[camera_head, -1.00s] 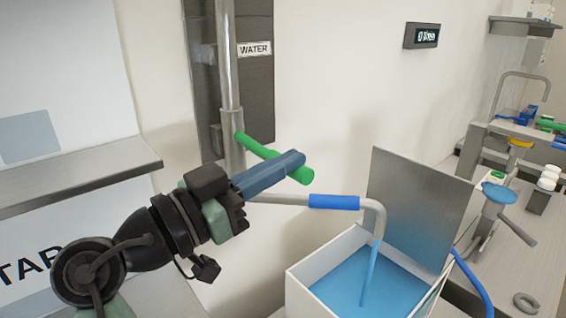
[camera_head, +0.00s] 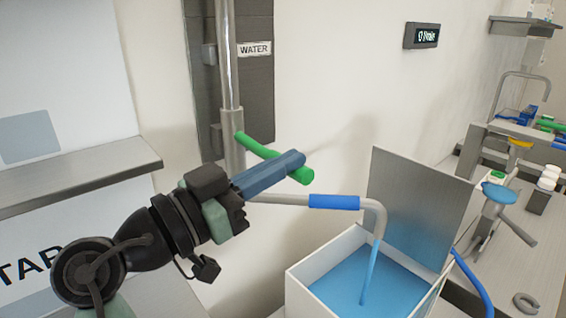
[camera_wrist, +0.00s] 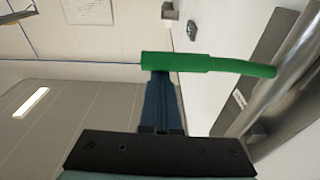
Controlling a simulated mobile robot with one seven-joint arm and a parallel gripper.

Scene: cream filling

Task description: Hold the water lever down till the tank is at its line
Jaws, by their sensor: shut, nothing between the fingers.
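The green water lever (camera_head: 262,150) sticks out from a metal pipe below the WATER sign (camera_head: 254,49). My gripper (camera_head: 299,160) is shut and empty, its blue fingers lying over the lever near its outer end. In the wrist view the lever (camera_wrist: 220,65) crosses just beyond my fingertips (camera_wrist: 161,78). A spout with a blue sleeve (camera_head: 334,202) pours a blue stream into the open white tank (camera_head: 310,291), which holds blue water (camera_head: 345,280). I cannot make out the line in the tank.
A grey panel (camera_head: 420,200) stands upright behind the tank. A small black display (camera_head: 421,36) hangs on the wall. A metal shelf (camera_head: 80,178) is at the left. A cluttered bench with blue- and yellow-topped fittings (camera_head: 499,193) is at the right.

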